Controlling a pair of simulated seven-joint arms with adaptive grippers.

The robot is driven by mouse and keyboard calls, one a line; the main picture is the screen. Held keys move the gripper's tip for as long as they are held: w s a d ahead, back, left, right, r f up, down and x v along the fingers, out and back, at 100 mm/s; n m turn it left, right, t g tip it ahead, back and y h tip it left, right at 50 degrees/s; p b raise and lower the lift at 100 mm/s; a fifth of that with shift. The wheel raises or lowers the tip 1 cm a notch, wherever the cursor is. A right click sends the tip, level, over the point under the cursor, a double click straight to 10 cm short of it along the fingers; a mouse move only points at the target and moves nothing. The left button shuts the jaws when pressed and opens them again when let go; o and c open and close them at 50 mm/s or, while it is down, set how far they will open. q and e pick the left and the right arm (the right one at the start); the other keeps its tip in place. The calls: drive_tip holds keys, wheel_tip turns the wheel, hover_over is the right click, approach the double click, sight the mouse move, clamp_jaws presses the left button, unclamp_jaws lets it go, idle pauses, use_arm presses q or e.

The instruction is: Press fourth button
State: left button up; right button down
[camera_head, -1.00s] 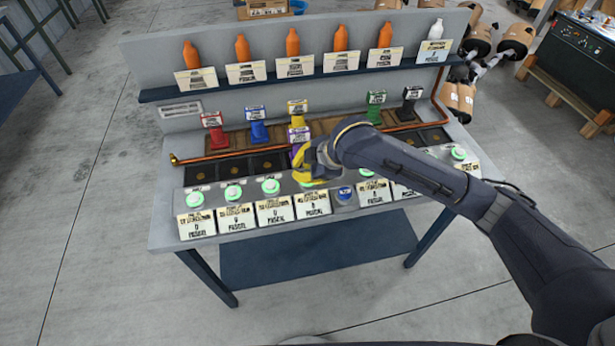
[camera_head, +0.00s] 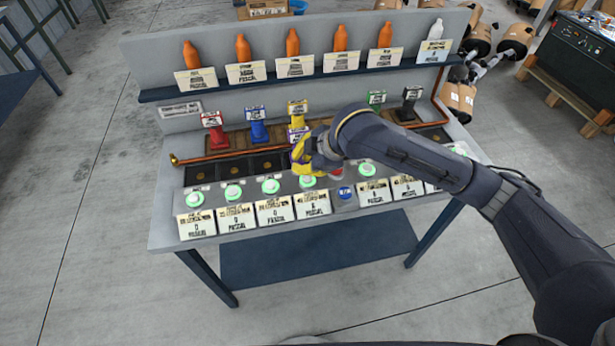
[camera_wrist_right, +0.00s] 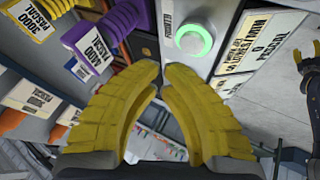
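The row of round green-lit buttons runs along the front of the bench. The fourth button from the left (camera_head: 307,181) shows just below my right gripper (camera_head: 303,154). In the right wrist view a green-ringed white button (camera_wrist_right: 194,40) lies past the fingertips, beside a purple "4000 PASCAL" piece (camera_wrist_right: 92,48). My right gripper's yellow fingers (camera_wrist_right: 162,72) are nearly together at the tips, with nothing between them. They look apart from the button. My left gripper seems to show at the wrist view's right edge (camera_wrist_right: 299,58); its fingers are too small to read.
White "0 PASCAL" cards (camera_head: 274,210) line the bench front (camera_head: 330,222). Red (camera_head: 213,131), blue (camera_head: 257,130) and yellow pieces stand behind the buttons. A copper pipe (camera_head: 205,155) crosses the bench. Orange bottles (camera_head: 292,42) stand on the upper shelf (camera_head: 220,85).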

drive_tip(key=shift+r, duration=1.8)
